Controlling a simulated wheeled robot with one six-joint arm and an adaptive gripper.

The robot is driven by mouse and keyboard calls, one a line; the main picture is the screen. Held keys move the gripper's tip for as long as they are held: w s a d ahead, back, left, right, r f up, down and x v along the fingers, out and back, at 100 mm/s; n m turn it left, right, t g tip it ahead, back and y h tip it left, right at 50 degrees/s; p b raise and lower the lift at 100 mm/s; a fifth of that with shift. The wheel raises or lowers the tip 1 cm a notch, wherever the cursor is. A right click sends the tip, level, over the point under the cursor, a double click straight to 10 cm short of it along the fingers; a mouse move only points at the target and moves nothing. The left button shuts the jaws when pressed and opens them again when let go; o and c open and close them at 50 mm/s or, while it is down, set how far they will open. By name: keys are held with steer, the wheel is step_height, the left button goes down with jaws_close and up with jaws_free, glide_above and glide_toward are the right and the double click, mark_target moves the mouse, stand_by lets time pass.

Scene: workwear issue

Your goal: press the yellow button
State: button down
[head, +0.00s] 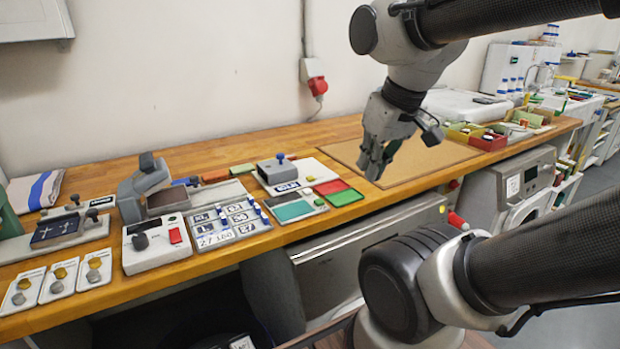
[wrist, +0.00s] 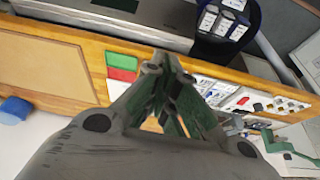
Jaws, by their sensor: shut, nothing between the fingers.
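No single plainly marked yellow button stands out. A small yellow spot (head: 443,209) shows at the right end of the steel-fronted unit below the bench; it is too small to make out. Three small white plates (head: 60,280) at the left end of the bench carry round yellowish and grey pieces. My gripper (head: 372,172) is shut and empty, pointing down over the bench near the brown board, apart from both the spot and the plates. In the wrist view its closed fingers (wrist: 172,100) fill the middle and hide part of the bench.
The brown board (head: 425,160) is bare. Green and red pads (head: 338,192), a panel of numbered tags (head: 222,225) and a white box with a red switch (head: 155,243) stand to its left. A red bin (head: 488,140) stands to its right. My arm crosses the right side.

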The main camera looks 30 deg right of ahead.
steer(key=m+t+y, duration=0.1)
steer(key=m+t, duration=0.4)
steer(key=m, duration=0.3)
glide_above(310, 179)
steer(key=w+d, duration=0.1)
steer(key=d, duration=0.1)
step_height(310, 179, down, 6)
steer(key=shift+w+f+n, duration=0.15)
steer(key=shift+n, duration=0.25)
steer(key=shift+f, duration=0.1)
steer(key=shift+a+f, duration=0.1)
steer(key=shift+f, duration=4.2)
steer(key=shift+f, duration=0.1)
